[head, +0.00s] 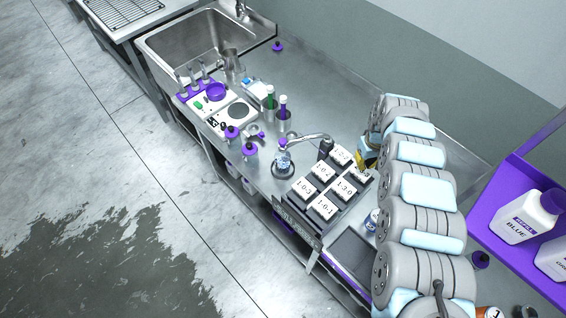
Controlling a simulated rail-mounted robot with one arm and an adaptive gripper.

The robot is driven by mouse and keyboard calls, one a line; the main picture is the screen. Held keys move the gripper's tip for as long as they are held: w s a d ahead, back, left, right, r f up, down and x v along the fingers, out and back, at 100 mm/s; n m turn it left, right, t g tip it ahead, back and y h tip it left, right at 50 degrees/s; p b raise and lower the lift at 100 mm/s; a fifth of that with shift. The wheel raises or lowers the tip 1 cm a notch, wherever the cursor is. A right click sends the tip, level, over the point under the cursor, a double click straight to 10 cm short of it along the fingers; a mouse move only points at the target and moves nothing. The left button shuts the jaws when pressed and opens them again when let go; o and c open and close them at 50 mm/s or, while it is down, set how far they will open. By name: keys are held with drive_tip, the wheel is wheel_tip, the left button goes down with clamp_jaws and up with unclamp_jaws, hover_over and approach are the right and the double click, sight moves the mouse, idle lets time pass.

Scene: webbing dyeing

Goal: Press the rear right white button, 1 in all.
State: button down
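A dark dispenser panel carries several white labelled buttons in two columns. The button at the far right end (362,174) is partly covered by my gripper. Its neighbours are the "1-2-2" button (341,156) and the "1-3-0" button (346,187). Nearer are the "1-0-2" button (322,171), the "1-0-3" button (304,188) and the "1-0-1" button (325,207). My gripper (365,165), black and yellow, is at or just above the far right button. I cannot tell whether it touches it. Its fingers are mostly hidden by my arm.
A curved spout stands over a small bottle (283,159) left of the panel. Purple-capped bottles, a hot plate (236,114) and a sink (195,45) lie further left. A purple shelf (512,262) with refill bottles is at the right. A dark tray (352,252) sits near the panel.

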sight(362, 172)
drive_tip(key=shift+f, duration=0.25)
idle(0.3)
drive_tip(key=shift+f+b, duration=1.35)
drive_tip(key=shift+f, duration=0.8)
drive_tip(key=shift+r+p, duration=2.1)
drive_tip(key=shift+r, duration=0.3)
drive_tip(key=shift+r, duration=0.1)
wheel_tip(362, 172, up, 6)
drive_tip(key=p, duration=0.5)
